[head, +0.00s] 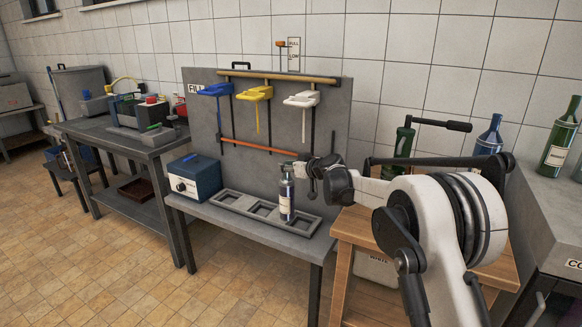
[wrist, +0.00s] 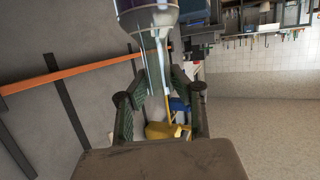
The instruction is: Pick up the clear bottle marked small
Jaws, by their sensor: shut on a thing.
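A small clear-grey bottle with a white label (head: 287,196) stands upright at the right-hand recess of the grey tray (head: 228,207) on the filling bench. Its label is too small to read. I cannot tell whether its base touches the tray. My gripper (head: 293,171) is shut on the bottle's upper part, reaching in from the right. In the wrist view the bottle (wrist: 148,14) shows at the top edge, its narrower clear part running down between the two dark fingers of my gripper (wrist: 158,78).
Blue, yellow and white valve holders (head: 254,94) hang on the grey panel behind. A blue box (head: 194,178) stands left of the tray. Green and blue bottles (head: 558,145) stand at the right. A wooden stool (head: 349,226) is beside the bench. The tray's other recesses look empty.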

